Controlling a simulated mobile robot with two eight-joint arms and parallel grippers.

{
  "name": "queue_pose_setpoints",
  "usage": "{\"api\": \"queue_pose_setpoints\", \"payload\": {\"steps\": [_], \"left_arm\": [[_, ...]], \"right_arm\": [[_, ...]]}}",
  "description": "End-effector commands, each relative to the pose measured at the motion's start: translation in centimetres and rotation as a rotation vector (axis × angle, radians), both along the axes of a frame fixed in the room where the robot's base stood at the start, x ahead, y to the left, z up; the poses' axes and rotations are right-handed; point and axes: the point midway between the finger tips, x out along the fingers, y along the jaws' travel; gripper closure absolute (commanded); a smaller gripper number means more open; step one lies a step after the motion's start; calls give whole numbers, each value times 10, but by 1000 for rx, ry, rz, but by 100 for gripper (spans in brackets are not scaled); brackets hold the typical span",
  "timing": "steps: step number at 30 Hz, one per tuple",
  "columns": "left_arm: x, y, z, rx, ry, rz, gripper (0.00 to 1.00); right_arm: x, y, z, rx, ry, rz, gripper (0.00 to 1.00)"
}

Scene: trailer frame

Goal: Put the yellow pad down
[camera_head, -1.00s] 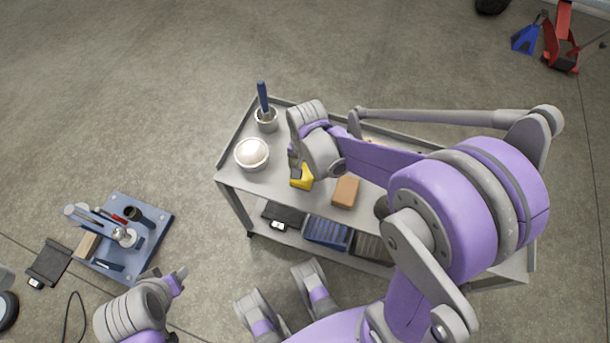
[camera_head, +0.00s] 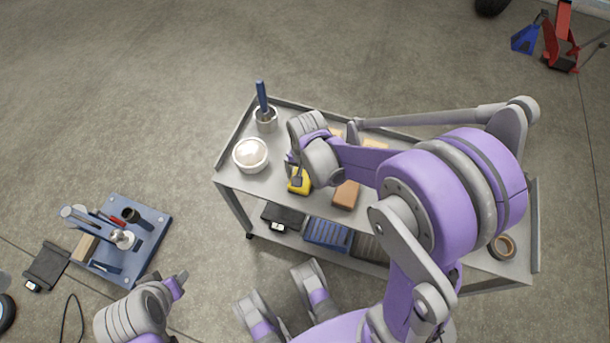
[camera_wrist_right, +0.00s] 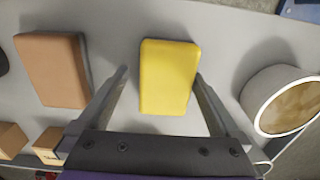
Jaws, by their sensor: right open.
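The yellow pad (camera_head: 299,186) lies on the top shelf of the grey cart (camera_head: 233,176), near its front edge, between the white bowl and the orange-brown block. In the right wrist view the pad (camera_wrist_right: 168,77) lies flat between my right gripper's fingers, with a visible gap on the left and a narrow one on the right. My right gripper (camera_head: 294,172) is open around it; its arm hides part of the shelf. My left gripper (camera_head: 180,279) is at the lower left, away from the cart, and its jaws are too small to read.
The white bowl (camera_head: 250,155) and a cup with a blue-handled tool (camera_head: 265,116) stand left of the pad. The orange-brown block (camera_head: 345,194) lies close on its right. A tape roll (camera_head: 502,247) is at the cart's right end. Bins sit on the lower shelf.

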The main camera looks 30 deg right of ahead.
Motion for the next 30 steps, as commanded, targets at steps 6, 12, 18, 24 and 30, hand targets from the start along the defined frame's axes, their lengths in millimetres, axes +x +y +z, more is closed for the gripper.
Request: {"api": "queue_pose_setpoints", "payload": {"steps": [6, 12, 18, 24, 30], "left_arm": [[0, 0, 11, 0, -4, 0, 50], [-1, 0, 26, 0, -9, 0, 50], [-1, 0, 37, 0, -13, 0, 50], [-1, 0, 41, 0, -14, 0, 50], [-1, 0, 41, 0, -14, 0, 50]], "right_arm": [[0, 0, 23, 0, 0, 0, 0], [-1, -1, 68, 0, -1, 0, 0], [-1, -2, 105, 0, 0, 0, 0], [-2, -2, 122, 0, -3, 6, 0], [-29, 8, 138, -19, -88, 179, 0]]}}
